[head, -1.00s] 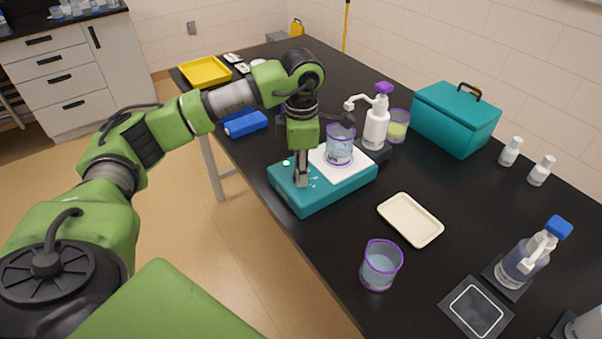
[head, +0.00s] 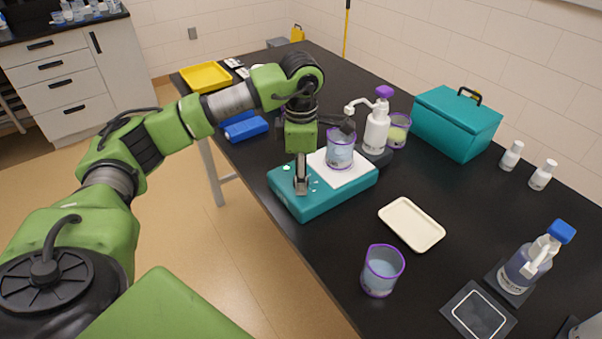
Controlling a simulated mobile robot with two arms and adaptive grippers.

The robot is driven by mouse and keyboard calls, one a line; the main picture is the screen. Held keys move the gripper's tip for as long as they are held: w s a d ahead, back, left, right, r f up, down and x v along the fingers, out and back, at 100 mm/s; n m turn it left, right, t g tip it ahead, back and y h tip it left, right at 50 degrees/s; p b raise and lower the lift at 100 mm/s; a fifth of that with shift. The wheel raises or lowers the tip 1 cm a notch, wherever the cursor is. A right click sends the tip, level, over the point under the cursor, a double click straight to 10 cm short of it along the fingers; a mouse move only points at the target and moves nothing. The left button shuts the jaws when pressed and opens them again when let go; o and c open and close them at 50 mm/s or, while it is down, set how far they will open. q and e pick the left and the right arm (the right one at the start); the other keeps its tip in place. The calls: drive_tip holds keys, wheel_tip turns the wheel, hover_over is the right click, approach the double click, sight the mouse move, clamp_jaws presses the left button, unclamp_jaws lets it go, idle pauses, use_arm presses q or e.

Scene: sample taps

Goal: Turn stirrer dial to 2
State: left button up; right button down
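The stirrer is a teal box (head: 340,194) with a white top plate (head: 352,174) on the black bench. A beaker (head: 340,150) with a purple rim and bluish liquid stands on the plate. My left gripper (head: 301,188) points down at the stirrer's front left face, with its fingertips at the place where a dial would sit. The gripper covers the dial, so its setting cannot be read. I cannot tell whether the fingers are closed on it. White marks show on the casing beside the fingers. My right gripper is not in view.
A white pump bottle with purple top (head: 376,125) and a beaker of yellowish liquid (head: 397,130) stand behind the stirrer. A cream tray (head: 411,224) and another beaker (head: 381,271) are in front. A teal case (head: 456,122) is at right, a blue object (head: 245,126) at left.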

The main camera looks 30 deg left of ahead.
use_arm(q)
wheel_tip(320, 180, up, 12)
drive_tip(key=shift+s+d, duration=0.2)
drive_tip(key=shift+s, duration=0.1)
idle(0.3)
drive_tip(key=shift+f, duration=0.1)
idle(0.4)
